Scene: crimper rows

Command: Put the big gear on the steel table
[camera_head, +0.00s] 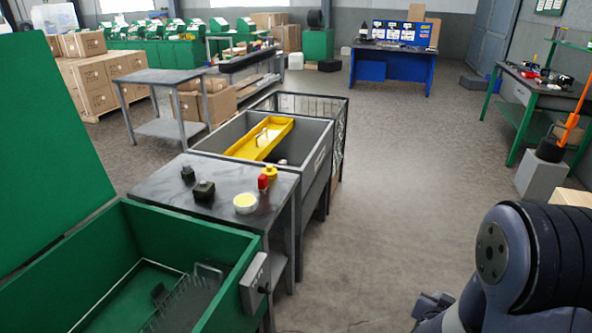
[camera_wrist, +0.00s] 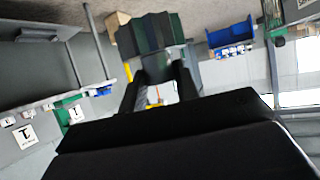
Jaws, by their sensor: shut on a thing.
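In the wrist view my gripper (camera_wrist: 158,72) is shut on a dark grey-green ridged block, which looks like the big gear (camera_wrist: 150,36). Its far side is hidden. In the head view only part of my arm shows at the lower right, and the gear cannot be made out there. A grey metal-topped table (camera_head: 150,187) stands left of centre with small dark parts, a red and a yellow piece and a yellow-topped round tub on it. Another grey table (camera_head: 160,76) with a bare top stands farther back. I cannot tell which is the steel table.
A green open bin (camera_head: 190,230) stands in front of the near table. A grey tub (camera_head: 312,133) with a yellow tray (camera_head: 258,138) stands behind it. A green workbench (camera_head: 520,95) is at the right, a blue bench (camera_head: 393,67) at the back. The middle floor is clear.

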